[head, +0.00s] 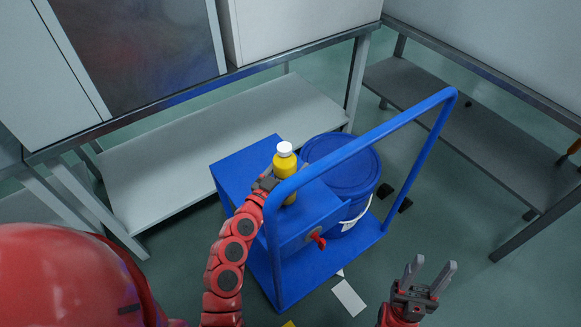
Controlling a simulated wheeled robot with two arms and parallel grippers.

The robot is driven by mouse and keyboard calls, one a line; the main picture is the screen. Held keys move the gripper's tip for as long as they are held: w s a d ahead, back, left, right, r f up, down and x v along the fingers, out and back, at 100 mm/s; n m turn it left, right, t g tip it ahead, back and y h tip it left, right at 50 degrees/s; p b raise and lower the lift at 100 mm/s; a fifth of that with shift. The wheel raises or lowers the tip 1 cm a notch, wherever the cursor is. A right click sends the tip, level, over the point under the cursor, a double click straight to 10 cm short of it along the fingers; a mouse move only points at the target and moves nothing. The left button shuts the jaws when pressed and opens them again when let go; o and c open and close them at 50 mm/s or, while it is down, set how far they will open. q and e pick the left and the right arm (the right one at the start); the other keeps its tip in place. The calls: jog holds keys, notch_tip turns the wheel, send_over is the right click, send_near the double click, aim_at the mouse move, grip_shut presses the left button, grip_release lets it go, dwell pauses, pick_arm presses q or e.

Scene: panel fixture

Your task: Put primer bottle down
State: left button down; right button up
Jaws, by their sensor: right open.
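The primer bottle (286,166) is yellow with a white cap and is upright over the blue box (240,163) on the blue cart. My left gripper (275,181) reaches it from the left and is shut on its body. The bottle's base is partly hidden by the cart's handle, so I cannot tell whether it touches the box top. My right gripper (427,276) is open and empty, low at the right of the cart, with its fingers pointing up and away.
The cart's blue handle (373,138) rises in front of the bottle. A lidded blue bucket (345,165) stands beside the box. A red knob (317,239) is on the box's front. Metal benches with lower shelves (215,135) stand behind and at right. A white sheet (348,297) lies on the floor.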

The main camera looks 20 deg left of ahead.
pick_arm(q)
jog(key=shift+f+b, duration=0.2)
jog(key=shift+b, duration=0.15)
grip_release()
jog(key=shift+r, duration=0.1)
jog(key=b+v, duration=0.2)
jog(key=v, duration=1)
jog(key=shift+b, duration=0.35)
jog(key=shift+r, duration=0.1)
